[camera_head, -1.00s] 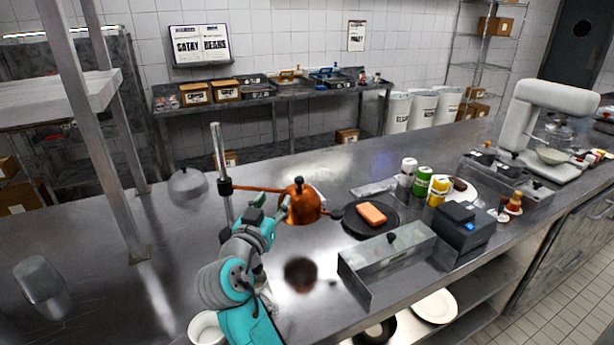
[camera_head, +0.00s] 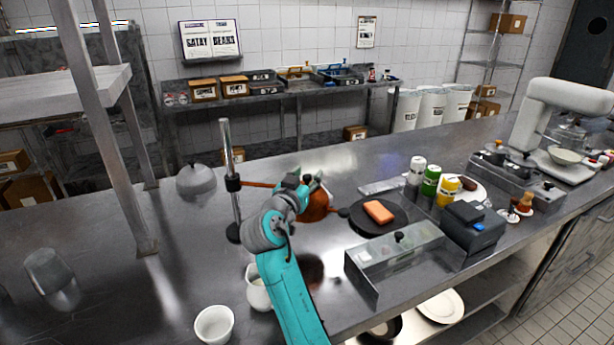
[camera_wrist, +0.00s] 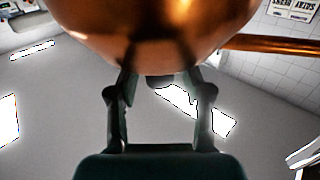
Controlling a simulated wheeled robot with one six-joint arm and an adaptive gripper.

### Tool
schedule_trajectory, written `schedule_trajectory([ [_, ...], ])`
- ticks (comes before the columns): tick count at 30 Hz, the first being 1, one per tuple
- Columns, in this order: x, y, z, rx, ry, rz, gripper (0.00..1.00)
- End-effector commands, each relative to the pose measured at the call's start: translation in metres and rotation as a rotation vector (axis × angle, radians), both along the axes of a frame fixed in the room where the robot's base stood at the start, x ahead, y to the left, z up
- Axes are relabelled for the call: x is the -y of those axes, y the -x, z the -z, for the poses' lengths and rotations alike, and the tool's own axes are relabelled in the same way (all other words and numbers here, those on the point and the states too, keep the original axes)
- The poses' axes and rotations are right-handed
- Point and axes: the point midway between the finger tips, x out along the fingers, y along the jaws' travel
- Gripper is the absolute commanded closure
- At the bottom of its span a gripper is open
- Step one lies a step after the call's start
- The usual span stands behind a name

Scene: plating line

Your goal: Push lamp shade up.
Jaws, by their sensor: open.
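The lamp shade (camera_head: 318,207) is a rounded copper dome on a thin copper arm (camera_head: 258,184), held out from an upright metal pole (camera_head: 226,150). My arm hides part of the shade in the head view. In the wrist view the shade (camera_wrist: 155,35) fills the top middle, with its copper arm running off to the right. My gripper (camera_wrist: 160,88) is open, with its two fingers apart and nothing between them. The fingertips reach the near edge of the shade in that view. I cannot tell whether they touch it.
A grey dome (camera_head: 196,182) is left of the pole. A white pitcher (camera_head: 259,292) and cup (camera_head: 214,323) stand near my arm.

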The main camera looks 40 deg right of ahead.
Motion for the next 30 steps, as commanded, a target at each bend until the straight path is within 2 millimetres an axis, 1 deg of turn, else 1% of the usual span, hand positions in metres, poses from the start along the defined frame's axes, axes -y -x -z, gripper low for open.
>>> schedule_trajectory([
  [8, 0.002, -0.001, 0.000, 0.000, 0.000, -0.001, 0.50],
  [9, 0.002, -0.001, 0.000, 0.000, 0.000, -0.001, 0.52],
  [11, 0.002, -0.001, 0.000, 0.000, 0.000, -0.001, 0.67],
  [12, 0.002, -0.001, 0.000, 0.000, 0.000, -0.001, 0.77],
  [15, 0.001, -0.001, 0.000, 0.000, 0.000, -0.001, 1.00],
  [20, 0.001, -0.001, 0.000, 0.000, 0.001, -0.001, 1.00],
  [23, 0.001, -0.001, -0.007, 0.002, 0.001, 0.000, 1.00],
  [27, 0.001, -0.001, -0.035, 0.008, 0.001, -0.001, 1.00],
  [30, 0.001, -0.001, -0.052, 0.007, 0.002, -0.001, 1.00],
])
